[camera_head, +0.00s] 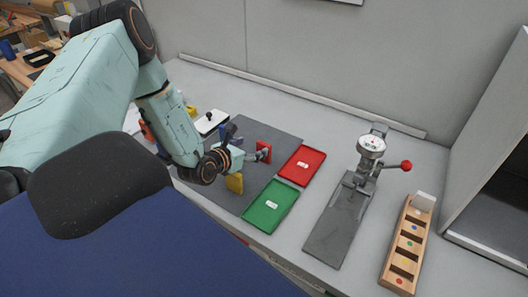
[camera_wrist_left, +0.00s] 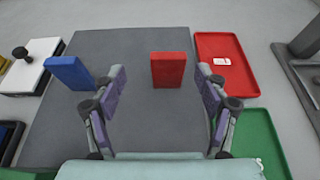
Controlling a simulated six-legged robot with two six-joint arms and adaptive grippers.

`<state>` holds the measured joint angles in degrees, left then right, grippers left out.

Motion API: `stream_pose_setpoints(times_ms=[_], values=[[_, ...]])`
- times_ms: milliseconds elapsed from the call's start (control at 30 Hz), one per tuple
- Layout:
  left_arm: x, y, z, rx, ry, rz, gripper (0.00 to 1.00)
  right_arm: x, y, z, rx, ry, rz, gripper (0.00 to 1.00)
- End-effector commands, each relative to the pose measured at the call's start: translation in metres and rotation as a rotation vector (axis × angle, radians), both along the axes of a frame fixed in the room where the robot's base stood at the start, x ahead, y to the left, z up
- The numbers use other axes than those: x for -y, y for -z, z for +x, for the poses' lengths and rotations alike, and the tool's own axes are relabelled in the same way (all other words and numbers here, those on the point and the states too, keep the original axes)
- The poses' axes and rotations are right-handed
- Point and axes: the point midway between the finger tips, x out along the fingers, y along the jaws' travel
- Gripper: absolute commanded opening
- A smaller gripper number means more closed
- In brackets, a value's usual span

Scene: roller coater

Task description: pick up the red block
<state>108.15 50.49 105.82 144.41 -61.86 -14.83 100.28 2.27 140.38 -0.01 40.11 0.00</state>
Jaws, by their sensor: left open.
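The red block (camera_head: 264,152) stands upright on the dark grey mat (camera_head: 270,134), near the red tray. In the left wrist view the red block (camera_wrist_left: 169,70) is ahead, between the lines of the two fingers and closer to the right one. My left gripper (camera_head: 250,155) is low over the mat beside the block. In the wrist view its fingers (camera_wrist_left: 161,84) are spread wide with nothing held between them. In the head view the fingertips partly overlap the block, so contact is hard to judge there. My right gripper is in neither view.
A blue block (camera_wrist_left: 70,73) stands left of the fingers. A yellow block (camera_head: 234,184) is on the near side of the gripper. The red tray (camera_head: 311,158) and green tray (camera_head: 262,218) lie right of the mat. A dial press (camera_head: 371,148) and wooden rack (camera_head: 394,258) stand further right.

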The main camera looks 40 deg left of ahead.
Motion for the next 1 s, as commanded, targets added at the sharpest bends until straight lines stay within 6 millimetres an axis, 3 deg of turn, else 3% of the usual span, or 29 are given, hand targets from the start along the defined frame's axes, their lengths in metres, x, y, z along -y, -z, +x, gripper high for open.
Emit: stream_pose_setpoints(times_ms=[600,900,1000], values=[[0.002,0.023,0.058,-0.001,0.001,0.000,0.74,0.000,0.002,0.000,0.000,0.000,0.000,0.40],[0.001,0.023,0.062,0.000,0.001,-0.001,0.74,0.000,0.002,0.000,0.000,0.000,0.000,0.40],[0.001,0.023,0.062,0.000,0.001,-0.001,0.65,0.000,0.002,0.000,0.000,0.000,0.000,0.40]])
